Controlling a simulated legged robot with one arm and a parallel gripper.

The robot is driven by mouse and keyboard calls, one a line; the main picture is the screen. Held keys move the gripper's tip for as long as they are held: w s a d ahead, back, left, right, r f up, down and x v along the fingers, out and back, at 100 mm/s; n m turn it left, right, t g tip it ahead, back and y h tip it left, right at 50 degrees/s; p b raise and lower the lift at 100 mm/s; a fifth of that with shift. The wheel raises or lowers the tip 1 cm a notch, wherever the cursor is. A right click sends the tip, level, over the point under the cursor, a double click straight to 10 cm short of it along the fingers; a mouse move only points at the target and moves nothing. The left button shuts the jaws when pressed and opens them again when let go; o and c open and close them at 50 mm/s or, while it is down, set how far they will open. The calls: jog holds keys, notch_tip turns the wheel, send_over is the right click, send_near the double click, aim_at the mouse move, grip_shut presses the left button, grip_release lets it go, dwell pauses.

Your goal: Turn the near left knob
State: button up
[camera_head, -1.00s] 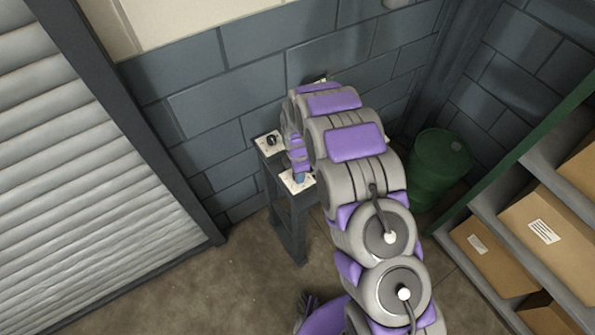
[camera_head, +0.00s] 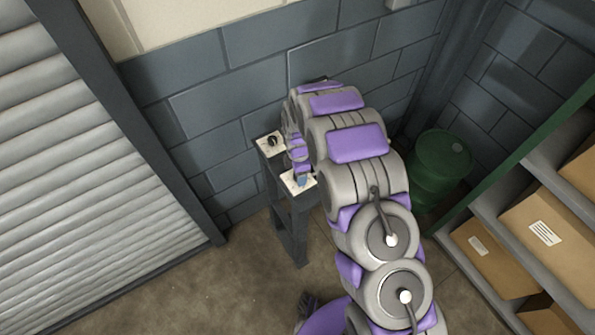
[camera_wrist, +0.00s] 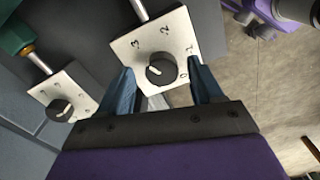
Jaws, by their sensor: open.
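The near plate (camera_head: 291,187) is white and sits on a dark stand; my gripper covers its knob in the head view. In the wrist view a dark round knob (camera_wrist: 162,71) with a white pointer line sits on a white plate (camera_wrist: 126,49) marked 0 to 3. The pointer line lies on the knob's left side. My gripper (camera_wrist: 161,66) is open, its blue fingers on either side of this knob in the picture, with gaps showing. I cannot tell how far the fingertips reach down beside it.
A second dark knob (camera_wrist: 60,108) on its own plate is left in the wrist view; a dark knob (camera_head: 272,141) also shows on the far-left plate in the head view. A metal rod (camera_wrist: 139,9) stands beyond the near plate. A green barrel (camera_head: 441,165) and shelves stand right.

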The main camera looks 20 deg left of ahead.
notch_tip(320, 180, up, 17)
jog(key=shift+a, duration=0.15)
jog(key=shift+f, duration=0.15)
dwell(0.4)
jog(key=s+d+r+m+b, duration=0.2)
jog(key=s+d+r+m, duration=0.15)
jog(key=d, duration=0.35)
jog(key=s+d+r+m+g+b, duration=0.1)
jog(key=s+d+r+m, duration=0.2)
jog(key=s+d+m, duration=0.3)
jog(key=s+d+r+m+b, duration=0.2)
jog(key=s+d+r+m, duration=0.1)
jog(key=d, duration=0.5)
jog(key=s+d+m+b, duration=0.1)
jog(key=s+d+m, duration=0.2)
jog(key=s, duration=0.4)
jog(key=s+d+f+m+b, duration=0.1)
jog(key=s+d+m, duration=0.2)
jog(key=s+m, duration=0.2)
jog(key=s+d+m+b, duration=0.2)
jog(key=s+d+m, duration=0.2)
jog(key=s, duration=0.5)
jog(key=shift+s+f+g, duration=0.2)
jog(key=shift+f+g, duration=0.2)
